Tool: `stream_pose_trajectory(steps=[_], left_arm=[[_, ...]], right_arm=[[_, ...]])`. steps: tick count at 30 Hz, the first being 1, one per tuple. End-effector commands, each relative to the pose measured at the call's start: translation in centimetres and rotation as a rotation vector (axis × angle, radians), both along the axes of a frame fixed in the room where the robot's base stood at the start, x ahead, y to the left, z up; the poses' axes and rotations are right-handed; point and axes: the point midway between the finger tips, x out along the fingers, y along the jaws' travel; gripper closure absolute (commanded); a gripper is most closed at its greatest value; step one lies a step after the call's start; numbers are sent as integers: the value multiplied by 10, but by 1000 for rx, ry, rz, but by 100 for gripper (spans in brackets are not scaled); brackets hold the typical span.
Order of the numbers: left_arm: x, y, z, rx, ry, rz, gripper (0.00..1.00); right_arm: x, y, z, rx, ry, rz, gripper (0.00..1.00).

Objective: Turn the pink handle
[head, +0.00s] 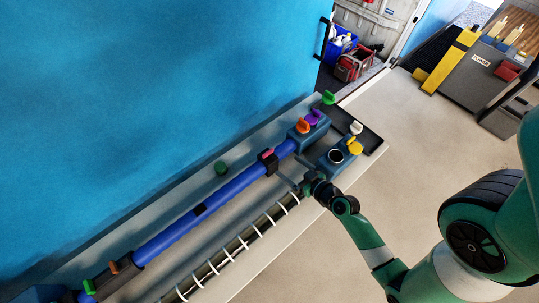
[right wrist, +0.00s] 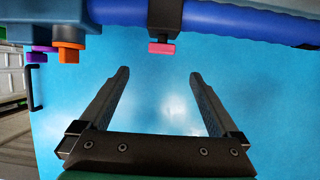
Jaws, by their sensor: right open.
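The pink handle (head: 267,153) is a small knob on a black collar around the blue pipe, in the middle of the head view. It also shows in the right wrist view (right wrist: 162,48), top centre, as a pink T-shaped piece under the black collar. My right gripper (head: 292,172) is beside the collar, on the right side of the pipe. In the right wrist view its two fingers (right wrist: 158,75) are spread wide and nothing is between them. The pink handle lies beyond the fingertips, roughly between them sideways, and apart from them. My left gripper is not in view.
The blue pipe (head: 193,214) runs diagonally along a grey bench (head: 300,222). Orange (head: 303,126), purple (head: 314,117), green (head: 328,97) and yellow (head: 355,146) knobs sit near its upper end. A white-ringed dark rod (head: 237,248) lies parallel. A blue wall (head: 150,90) stands behind.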

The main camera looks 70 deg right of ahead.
Motion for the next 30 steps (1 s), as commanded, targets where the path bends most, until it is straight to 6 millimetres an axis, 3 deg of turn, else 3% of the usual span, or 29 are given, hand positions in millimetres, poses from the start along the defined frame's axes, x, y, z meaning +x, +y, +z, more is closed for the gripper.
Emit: stream_pose_trajectory(steps=[5, 18, 30], left_arm=[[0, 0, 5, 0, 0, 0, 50], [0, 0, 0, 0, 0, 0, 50], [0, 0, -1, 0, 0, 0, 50]], right_arm=[[14, -6, -4, 0, 0, 5, 3], [87, -45, -39, -1, -2, 5, 3], [96, -50, -42, -2, 0, 4, 4]])
